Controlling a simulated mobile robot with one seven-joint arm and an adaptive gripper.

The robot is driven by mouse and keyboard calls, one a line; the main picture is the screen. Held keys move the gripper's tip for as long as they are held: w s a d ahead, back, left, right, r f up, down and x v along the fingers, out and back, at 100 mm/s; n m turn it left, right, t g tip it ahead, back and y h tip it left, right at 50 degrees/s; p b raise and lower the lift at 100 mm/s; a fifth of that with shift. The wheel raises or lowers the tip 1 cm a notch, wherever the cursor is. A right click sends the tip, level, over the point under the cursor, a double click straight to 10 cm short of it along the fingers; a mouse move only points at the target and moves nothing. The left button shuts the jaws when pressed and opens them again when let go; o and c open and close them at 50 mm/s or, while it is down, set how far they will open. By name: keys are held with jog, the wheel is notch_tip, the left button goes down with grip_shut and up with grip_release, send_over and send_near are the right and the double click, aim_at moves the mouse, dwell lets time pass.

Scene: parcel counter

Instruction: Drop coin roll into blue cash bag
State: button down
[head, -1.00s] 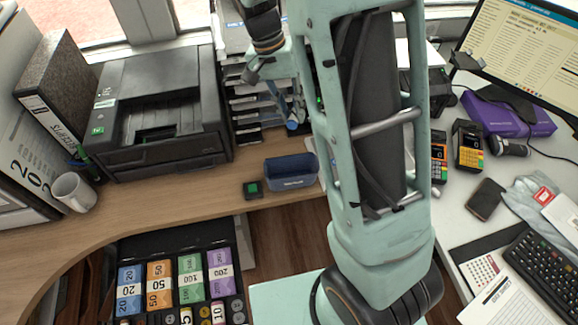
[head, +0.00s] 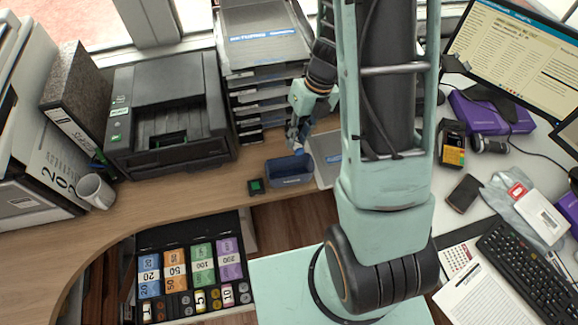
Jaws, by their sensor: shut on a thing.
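The blue cash bag (head: 290,181) stands open at the top on the wooden counter, near its front edge. My gripper (head: 297,145) is just behind and above the bag's right half, pointing down. It is shut on the coin roll (head: 299,152), of which only a small blue bit shows at the fingertips. The roll is close to the bag's back rim; I cannot tell whether it is over the opening. The inside of the bag is mostly hidden.
A black printer (head: 170,115) and stacked trays (head: 265,60) stand behind. An open cash drawer (head: 190,240) with banknotes lies below left. A card terminal (head: 452,145) is at right.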

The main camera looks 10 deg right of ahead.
jog(key=shift+s+d+m, duration=0.1)
jog(key=shift+d+m, duration=0.05)
jog(key=shift+m, duration=0.55)
jog(key=shift+f, duration=0.95)
notch_tip(320, 180, down, 4)
jog(key=b, duration=0.4)
jog(key=shift+f, duration=0.1)
jog(key=c, duration=1.7)
grip_release()
